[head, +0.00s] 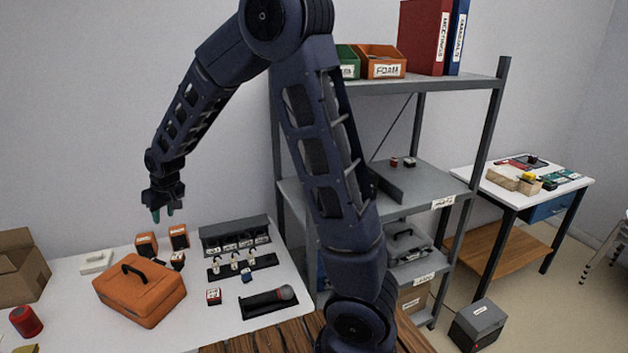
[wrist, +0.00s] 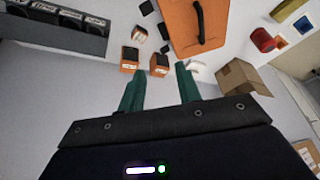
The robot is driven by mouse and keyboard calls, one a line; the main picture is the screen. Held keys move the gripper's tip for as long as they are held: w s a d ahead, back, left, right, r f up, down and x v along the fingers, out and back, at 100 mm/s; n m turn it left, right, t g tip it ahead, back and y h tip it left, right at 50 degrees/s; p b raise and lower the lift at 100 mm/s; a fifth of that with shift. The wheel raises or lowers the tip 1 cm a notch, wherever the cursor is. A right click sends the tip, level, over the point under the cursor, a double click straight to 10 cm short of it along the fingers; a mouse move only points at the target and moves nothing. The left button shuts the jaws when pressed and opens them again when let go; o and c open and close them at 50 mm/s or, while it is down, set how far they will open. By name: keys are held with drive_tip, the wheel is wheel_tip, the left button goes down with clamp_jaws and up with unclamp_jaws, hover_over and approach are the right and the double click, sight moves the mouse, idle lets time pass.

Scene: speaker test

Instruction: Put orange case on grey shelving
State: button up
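The orange case (head: 140,292) lies on the white table at the left, its dark handle on top. It also shows at the top of the wrist view (wrist: 190,28). My gripper (head: 163,215) is in the air above and behind the case, apart from it. In the wrist view my gripper (wrist: 160,85) has its two green fingers spread, with nothing between them. The grey shelving (head: 425,178) stands right of the table, partly hidden behind my arm. Its middle shelf holds a dark flat item and two small boxes.
Small orange boxes (head: 178,237), a black rack (head: 236,238), a microphone-like tool (head: 270,300) and a red can (head: 25,321) surround the case. A cardboard box (head: 22,265) stands at the left. Binders (head: 425,35) and bins (head: 381,62) fill much of the top shelf.

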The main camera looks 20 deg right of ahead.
drive_tip(key=s+d+r+m, duration=0.15)
drive_tip(key=d+r, duration=0.25)
drive_tip(key=d, duration=0.4)
drive_tip(key=s+d+r+m+h, duration=0.1)
drive_tip(key=s+d+r, duration=0.3)
drive_tip(key=d, duration=0.5)
drive_tip(key=s+d+r+m, duration=0.1)
drive_tip(key=d+r, duration=0.4)
drive_tip(key=d, duration=0.3)
drive_tip(key=s+d+r+m+t+h, duration=0.1)
drive_tip(key=s+d+r+m, duration=0.1)
drive_tip(key=s+d, duration=1.2)
drive_tip(key=s+m, duration=0.1)
drive_tip(key=s, duration=0.1)
drive_tip(key=shift+s+d+r+m+h, duration=0.2)
drive_tip(key=shift+s+d+m+h, duration=0.15)
drive_tip(key=shift+s+d+h, duration=0.05)
drive_tip(key=shift+o, duration=1.1)
drive_tip(key=shift+s+d+f, duration=0.1)
drive_tip(key=shift+s+d, duration=0.1)
drive_tip(key=shift+s, duration=0.25)
